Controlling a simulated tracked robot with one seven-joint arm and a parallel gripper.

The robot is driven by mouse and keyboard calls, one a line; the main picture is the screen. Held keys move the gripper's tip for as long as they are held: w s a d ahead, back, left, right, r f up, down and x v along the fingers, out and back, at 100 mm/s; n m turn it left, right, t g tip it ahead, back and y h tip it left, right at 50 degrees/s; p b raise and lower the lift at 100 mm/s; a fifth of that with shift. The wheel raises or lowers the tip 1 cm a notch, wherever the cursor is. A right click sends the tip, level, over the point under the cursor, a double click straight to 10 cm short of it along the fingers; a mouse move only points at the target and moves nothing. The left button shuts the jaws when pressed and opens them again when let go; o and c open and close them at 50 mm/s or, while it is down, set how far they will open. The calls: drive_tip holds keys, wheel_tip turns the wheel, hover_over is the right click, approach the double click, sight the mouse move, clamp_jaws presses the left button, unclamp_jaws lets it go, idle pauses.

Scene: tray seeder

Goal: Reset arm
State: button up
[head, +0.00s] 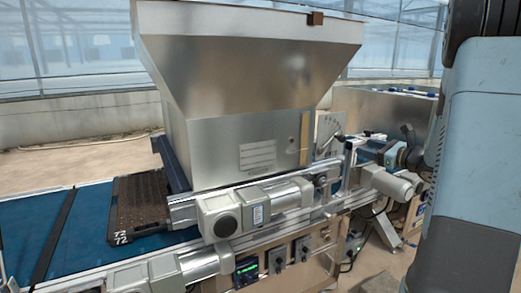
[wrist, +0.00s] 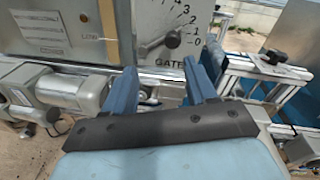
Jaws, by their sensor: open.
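My gripper (wrist: 162,90) shows in the wrist view with its two blue fingers apart and nothing between them. Beyond the fingers is the seeder's gate dial (wrist: 172,40), with its numbers and the label GATE partly visible. The seeder's large metal hopper (head: 240,70) stands in the middle of the head view. The gate plate with its lever (head: 330,130) is on the hopper's right side.
A black seed tray (head: 140,205) marked 72 lies on the blue conveyor belt (head: 80,225), at the hopper's left. Motors (head: 235,215) stick out along the front rail. A control panel (head: 247,271) sits below. A metal box (head: 385,108) stands at the right.

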drive_tip(key=s+a+r+n+g+y, duration=0.1)
drive_tip(key=s+a+n+g, duration=0.5)
drive_tip(key=a, duration=0.4)
drive_tip(key=s+a+r+n+g, duration=0.2)
drive_tip(key=s+a+n+g, duration=0.1)
drive_tip(key=s+a+n, duration=0.65)
drive_tip(key=s+n+h, duration=0.9)
drive_tip(key=s+n, duration=0.2)
drive_tip(key=s, duration=0.6)
drive_tip(key=shift+s+a+n+g, duration=0.3)
drive_tip(key=shift+a+n, duration=0.05)
